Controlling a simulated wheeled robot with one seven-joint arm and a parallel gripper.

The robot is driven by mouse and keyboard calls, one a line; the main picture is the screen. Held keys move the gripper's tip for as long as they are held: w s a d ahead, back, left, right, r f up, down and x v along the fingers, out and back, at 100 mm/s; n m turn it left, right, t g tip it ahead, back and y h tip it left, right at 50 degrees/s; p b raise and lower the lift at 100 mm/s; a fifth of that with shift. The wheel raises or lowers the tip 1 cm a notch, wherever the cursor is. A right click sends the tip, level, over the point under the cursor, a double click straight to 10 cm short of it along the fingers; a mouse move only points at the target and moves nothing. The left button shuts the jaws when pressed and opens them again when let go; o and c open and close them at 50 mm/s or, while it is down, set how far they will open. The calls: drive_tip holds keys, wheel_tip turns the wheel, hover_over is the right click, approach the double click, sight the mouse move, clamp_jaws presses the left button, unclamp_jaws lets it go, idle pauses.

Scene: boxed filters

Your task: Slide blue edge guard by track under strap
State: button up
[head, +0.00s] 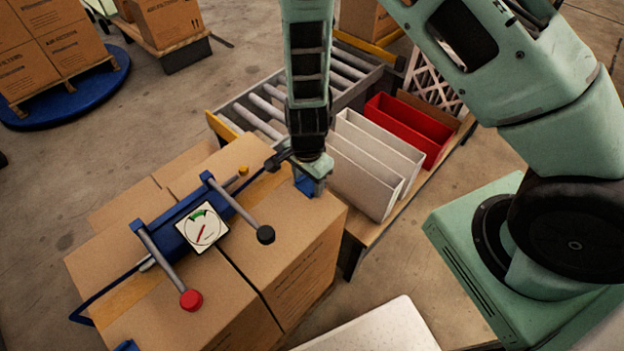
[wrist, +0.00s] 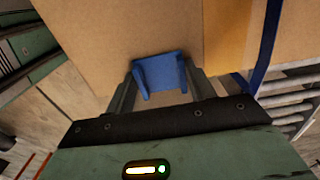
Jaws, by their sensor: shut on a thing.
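A blue edge guard (head: 304,184) is at the top edge of the boxes on the side near the roller track. In the wrist view the guard (wrist: 160,73) is between the two fingers of my gripper (wrist: 160,88), which is shut on it. In the head view my gripper (head: 312,178) points down at that edge and partly hides the guard. The blue strap (head: 258,182) runs across the boxes under a tensioner, to the left of the guard. In the wrist view the strap (wrist: 267,45) is to the right, apart from the guard.
The blue tensioner (head: 180,238) sits on the boxes with a dial (head: 202,228), a red-knobbed lever (head: 190,299) and a black-knobbed lever (head: 265,235). Another blue guard (head: 126,346) shows at the near edge. White bins (head: 365,165), a red bin (head: 410,128) and the roller track (head: 262,107) stand close by.

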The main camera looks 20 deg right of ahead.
sight(291, 174)
drive_tip(key=shift+w+a+p, duration=0.3)
drive_tip(key=shift+w+p, duration=0.05)
drive_tip(key=shift+w, duration=0.35)
drive_tip(key=shift+w+a+p, duration=0.3)
drive_tip(key=shift+w+p, duration=0.05)
drive_tip(key=shift+w, duration=0.3)
drive_tip(key=shift+w, duration=0.15)
drive_tip(key=shift+w+a+p, duration=0.3)
drive_tip(key=shift+w, duration=0.35)
drive_tip(key=shift+w+a+p, duration=0.3)
drive_tip(key=shift+w, duration=0.3)
drive_tip(key=shift+w+a, duration=0.3)
drive_tip(key=shift+w, duration=0.4)
drive_tip(key=shift+w+a, duration=0.25)
drive_tip(key=shift+w, duration=0.4)
drive_tip(key=shift+w, duration=0.2)
drive_tip(key=shift+w+a+p, duration=0.3)
drive_tip(key=shift+w+a, duration=0.05)
drive_tip(key=shift+w, duration=0.4)
drive_tip(key=o, duration=1.1)
drive_tip(key=shift+c, duration=0.2)
